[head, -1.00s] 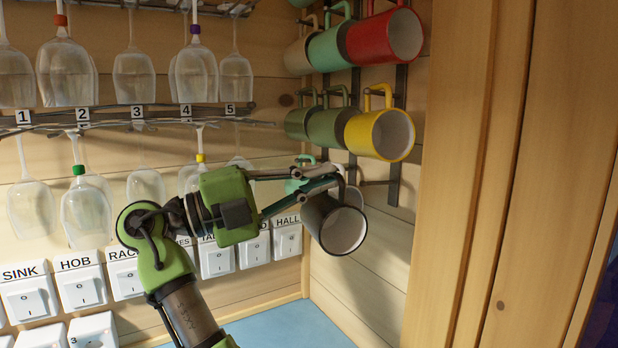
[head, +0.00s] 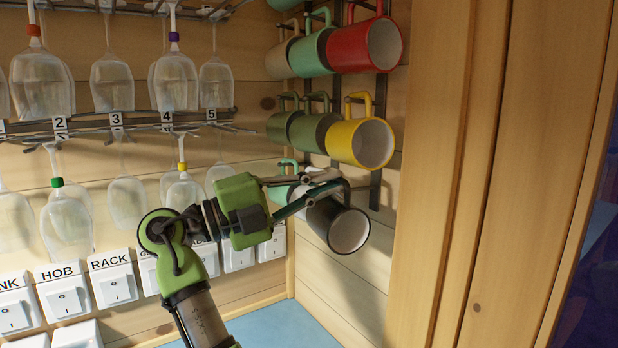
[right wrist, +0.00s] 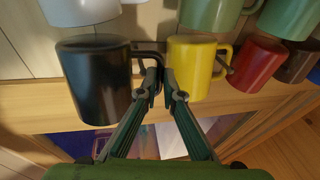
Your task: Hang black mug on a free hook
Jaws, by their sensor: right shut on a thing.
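My right gripper (head: 328,188) is shut on the handle of the black mug (head: 349,230). The mug has a pale inside, and its mouth tilts down toward the right in the head view. In the right wrist view the fingertips (right wrist: 160,88) pinch the handle beside the black mug (right wrist: 93,82). The mug is in front of the lower end of the wall rack (head: 376,190), below the yellow mug (head: 345,143). The hook behind my gripper is partly hidden, and I cannot tell whether the handle touches it. My left gripper is not in view.
A red mug (head: 350,48) and several green mugs hang close above. A mint mug (head: 283,168) is partly hidden behind my gripper. Wine glasses (head: 113,82) hang at left above switches (head: 113,277). A wooden post (head: 432,180) stands at right.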

